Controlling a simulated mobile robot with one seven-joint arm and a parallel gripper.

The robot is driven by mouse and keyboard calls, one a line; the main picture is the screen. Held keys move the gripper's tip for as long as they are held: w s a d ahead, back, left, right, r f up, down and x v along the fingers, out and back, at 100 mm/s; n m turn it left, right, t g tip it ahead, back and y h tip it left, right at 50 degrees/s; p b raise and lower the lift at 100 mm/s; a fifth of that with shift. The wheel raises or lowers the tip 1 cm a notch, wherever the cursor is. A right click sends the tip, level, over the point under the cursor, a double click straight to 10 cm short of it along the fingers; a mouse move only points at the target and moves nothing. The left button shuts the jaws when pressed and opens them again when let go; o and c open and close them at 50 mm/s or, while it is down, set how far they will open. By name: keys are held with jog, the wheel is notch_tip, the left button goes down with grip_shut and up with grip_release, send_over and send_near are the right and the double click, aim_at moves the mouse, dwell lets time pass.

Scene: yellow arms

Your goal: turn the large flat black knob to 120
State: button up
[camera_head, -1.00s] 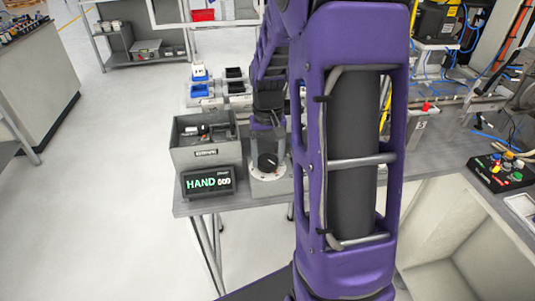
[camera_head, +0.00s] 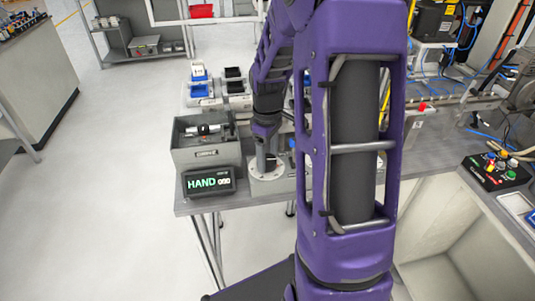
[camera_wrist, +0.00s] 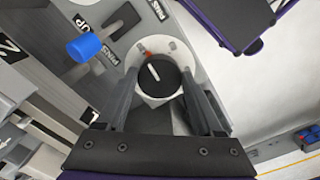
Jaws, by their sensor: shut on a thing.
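The large flat black knob (camera_wrist: 160,79) shows in the wrist view, with a white pointer line slanting toward the upper left. It sits on a pale round dial plate (camera_wrist: 172,48), which carries a small red mark just above the knob. My gripper (camera_wrist: 158,76) is shut on the knob, one finger on each side. In the head view my gripper (camera_head: 266,160) stands over the dial plate (camera_head: 258,176) and mostly hides the knob. A black display (camera_head: 208,181) left of the dial reads HAND with small digits I cannot read surely.
A grey bin (camera_head: 205,158) with parts stands behind the display. A blue knob (camera_wrist: 84,47) stands near the dial in the wrist view. Blue and black trays (camera_head: 215,88) lie farther back. A button box (camera_head: 495,171) is at the right.

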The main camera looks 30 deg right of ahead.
aim_at(267, 159)
jog(key=shift+n, duration=0.5)
jog(key=o, duration=1.4)
notch_tip(267, 159, up, 18)
jog(key=shift+f, duration=0.25)
jog(key=shift+w, duration=0.1)
